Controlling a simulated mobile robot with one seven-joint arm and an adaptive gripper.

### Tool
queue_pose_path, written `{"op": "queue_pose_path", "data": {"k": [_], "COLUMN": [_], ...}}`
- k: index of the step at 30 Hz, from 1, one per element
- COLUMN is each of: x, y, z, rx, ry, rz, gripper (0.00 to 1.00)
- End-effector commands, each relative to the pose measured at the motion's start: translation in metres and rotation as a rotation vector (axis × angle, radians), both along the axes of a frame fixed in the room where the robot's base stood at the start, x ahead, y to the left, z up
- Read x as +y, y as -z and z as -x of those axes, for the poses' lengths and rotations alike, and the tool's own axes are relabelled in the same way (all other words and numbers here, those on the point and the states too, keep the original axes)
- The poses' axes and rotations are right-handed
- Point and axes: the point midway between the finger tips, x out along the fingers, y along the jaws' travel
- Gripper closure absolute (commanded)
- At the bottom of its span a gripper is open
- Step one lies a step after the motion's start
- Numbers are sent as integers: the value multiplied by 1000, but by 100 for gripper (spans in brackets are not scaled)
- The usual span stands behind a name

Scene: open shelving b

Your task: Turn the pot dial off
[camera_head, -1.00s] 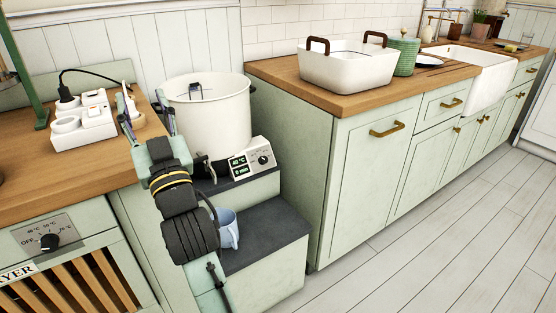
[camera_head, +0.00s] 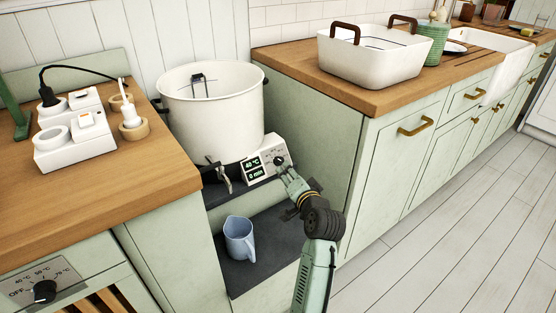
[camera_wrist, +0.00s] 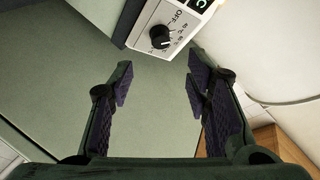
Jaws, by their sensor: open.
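The white pot (camera_head: 210,110) stands on a dark shelf between the counters. Its control box (camera_head: 266,160) sits at its lower right, with green readouts of 40 °C and 0 min. The black pot dial (camera_head: 279,161) is on the right of this box. It also shows in the wrist view (camera_wrist: 160,37), beyond the fingers, with OFF and temperature marks around it. The exact mark it points to is hard to read. My gripper (camera_wrist: 158,80) is open and empty, its fingertips short of the dial and apart from it. In the head view my gripper (camera_head: 287,176) is just below the dial.
A blue jug (camera_head: 239,238) stands on the lower dark step, left of my arm. A metal tap (camera_head: 219,176) juts from the pot's front. The green cabinet side (camera_head: 320,140) is close on the right. Another dial (camera_head: 44,291) is on the lower left cabinet.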

Motion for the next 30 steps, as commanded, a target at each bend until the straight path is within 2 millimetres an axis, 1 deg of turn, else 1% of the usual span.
{"op": "queue_pose_path", "data": {"k": [5, 9, 15, 18, 21, 29, 30], "x": [9, 17, 24, 26, 27, 28, 28], "y": [6, 12, 20, 23, 24, 24, 24], "z": [-28, -54, -82, -90, -93, -94, -94], "rx": [1, 0, 0, -1, -1, -2, -2], "ry": [-3, -4, -2, -2, -2, -2, -2], "rz": [1, 2, 3, 2, 3, 3, 3], "gripper": [56, 56, 56, 56, 56, 56, 58]}}
